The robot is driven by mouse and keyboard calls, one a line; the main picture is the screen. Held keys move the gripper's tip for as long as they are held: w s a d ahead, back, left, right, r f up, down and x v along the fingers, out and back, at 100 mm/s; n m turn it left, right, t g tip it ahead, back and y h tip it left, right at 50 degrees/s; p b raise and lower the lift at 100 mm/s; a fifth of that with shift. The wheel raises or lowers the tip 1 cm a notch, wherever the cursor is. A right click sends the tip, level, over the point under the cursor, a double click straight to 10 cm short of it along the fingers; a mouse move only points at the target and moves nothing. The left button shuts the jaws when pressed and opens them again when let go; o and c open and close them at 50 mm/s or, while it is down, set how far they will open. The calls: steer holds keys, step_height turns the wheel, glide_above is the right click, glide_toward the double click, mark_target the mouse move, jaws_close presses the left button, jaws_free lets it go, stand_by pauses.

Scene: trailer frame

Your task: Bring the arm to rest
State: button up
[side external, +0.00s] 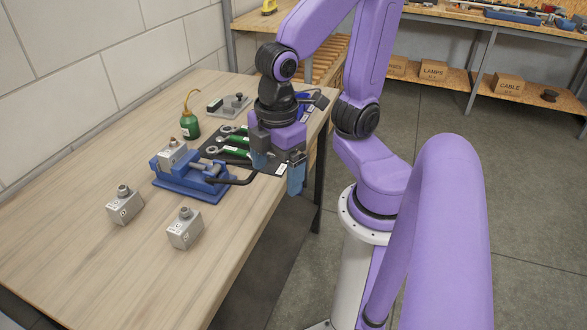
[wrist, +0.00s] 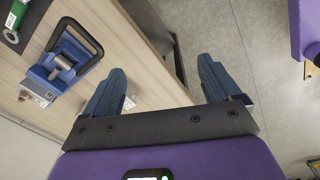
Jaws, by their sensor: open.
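My gripper (side external: 278,178) hangs at the right edge of the wooden workbench (side external: 95,270), with its fingers pointing down. Its two blue fingers are spread apart with nothing between them. In the wrist view my gripper (wrist: 160,90) shows the same wide gap, with the bench edge and the grey floor beyond it. My purple arm is bent above the bench edge.
A blue vise (side external: 190,185) holding a grey block stands left of my gripper. Two grey blocks (side external: 125,205) (side external: 185,228) sit nearer the front. Shelving with cardboard boxes (side external: 433,71) stands at the back right.

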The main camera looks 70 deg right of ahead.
steer(key=s, duration=0.2)
steer(key=s+d, duration=0.1)
steer(key=shift+f, duration=0.3)
